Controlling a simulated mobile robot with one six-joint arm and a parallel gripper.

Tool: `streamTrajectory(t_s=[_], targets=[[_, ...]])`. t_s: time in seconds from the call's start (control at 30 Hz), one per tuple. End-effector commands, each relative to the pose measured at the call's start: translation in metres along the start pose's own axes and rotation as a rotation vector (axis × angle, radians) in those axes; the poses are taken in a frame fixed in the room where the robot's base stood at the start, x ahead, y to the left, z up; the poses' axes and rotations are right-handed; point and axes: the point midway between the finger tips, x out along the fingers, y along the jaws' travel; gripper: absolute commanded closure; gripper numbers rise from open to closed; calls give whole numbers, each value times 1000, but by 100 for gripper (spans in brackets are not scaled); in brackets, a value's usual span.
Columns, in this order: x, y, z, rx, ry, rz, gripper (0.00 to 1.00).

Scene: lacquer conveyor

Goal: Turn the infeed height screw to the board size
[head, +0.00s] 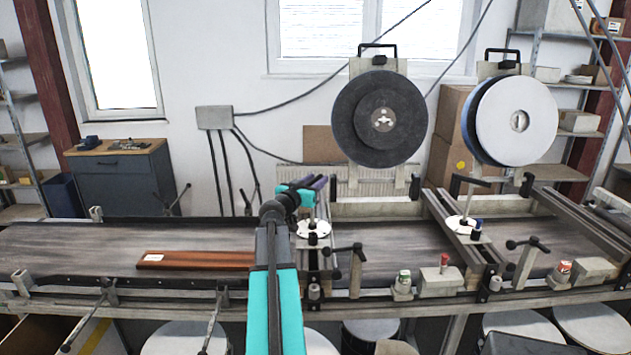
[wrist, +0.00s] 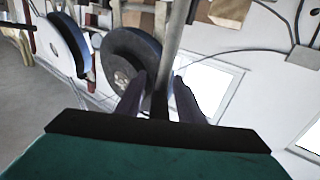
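The infeed height screw stands at the middle of the conveyor, with a round white scale disc (head: 313,229) at its foot. My gripper (head: 322,183) is at the top of this screw, above the disc, and partly hides it. In the wrist view a grey upright rod (wrist: 173,45) runs between the two dark fingers of my gripper (wrist: 160,82). The fingers look apart, with a narrow gap beside the rod; contact is unclear. The board (head: 197,260), reddish brown with a white label, lies flat on the belt to the left. The scale reading is too small to make out.
A second screw with a white disc (head: 461,225) stands to the right. A dark abrasive wheel (head: 352,115) and a white wheel (head: 517,121) rise behind the belt.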

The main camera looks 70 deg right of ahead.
Motion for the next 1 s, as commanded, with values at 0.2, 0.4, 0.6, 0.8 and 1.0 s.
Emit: streamTrajectory(t_s=[0.2, 0.4, 0.6, 0.8, 1.0], targets=[[0, 0, 0, 0, 0, 0, 90], [2, -1, 0, 0, 0, -2, 100], [0, -1, 0, -1, 1, 4, 100], [0, -1, 2, -1, -1, 27, 100], [0, 0, 4, 1, -4, 72, 100]])
